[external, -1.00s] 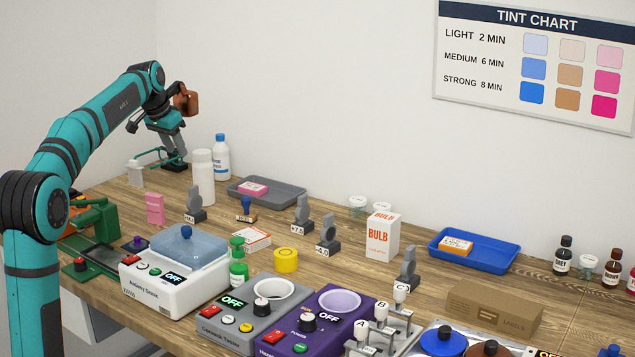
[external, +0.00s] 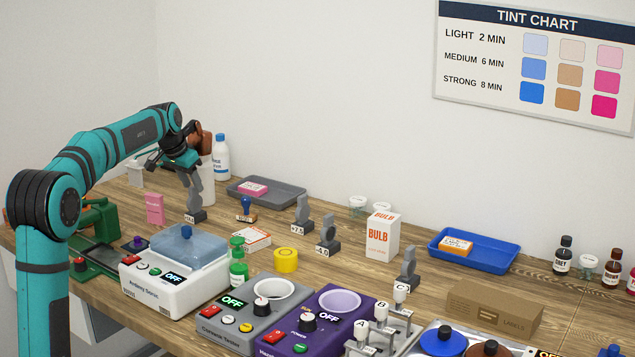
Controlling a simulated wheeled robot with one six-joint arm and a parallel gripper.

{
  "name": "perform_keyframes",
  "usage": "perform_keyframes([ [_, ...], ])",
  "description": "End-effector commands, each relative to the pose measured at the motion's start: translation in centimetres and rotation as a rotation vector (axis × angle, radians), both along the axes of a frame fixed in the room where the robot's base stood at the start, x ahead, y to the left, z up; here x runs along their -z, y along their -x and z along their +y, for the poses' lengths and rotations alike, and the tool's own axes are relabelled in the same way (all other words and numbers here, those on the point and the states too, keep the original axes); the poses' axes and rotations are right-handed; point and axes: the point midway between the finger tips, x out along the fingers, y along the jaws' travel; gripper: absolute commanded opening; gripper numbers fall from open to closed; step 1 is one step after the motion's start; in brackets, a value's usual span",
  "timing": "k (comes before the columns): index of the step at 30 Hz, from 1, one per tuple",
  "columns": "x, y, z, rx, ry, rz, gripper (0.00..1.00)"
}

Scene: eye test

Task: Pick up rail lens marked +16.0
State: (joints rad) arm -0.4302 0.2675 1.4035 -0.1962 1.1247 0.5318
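Several grey rail lenses on dark bases stand on the wooden bench. The leftmost rail lens (external: 194,199) stands upright on the bench, with a white label too small to read surely. My gripper (external: 188,170) is directly above it, pointing down at its top, close or touching; I cannot tell which. Its fingers are too small and overlapped to tell open from shut. Another rail lens (external: 303,213) has a label that looks like +7.5. One beside it (external: 327,235) seems to read -4.0. A further rail lens (external: 407,268) shows no readable label.
A white bottle (external: 208,185) stands close behind my gripper. A pink box (external: 155,208) is to the left, a blue-handled stamp (external: 246,208) to the right. The ultrasonic cleaner (external: 174,266) is in front. A grey tray (external: 280,193) lies behind.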

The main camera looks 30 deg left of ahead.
Motion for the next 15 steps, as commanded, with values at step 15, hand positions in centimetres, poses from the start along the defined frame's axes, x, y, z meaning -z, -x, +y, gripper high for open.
perform_keyframes([
  [15,4.0,-1.5,0.0,0.0,0.0,0.0,0.38],
])
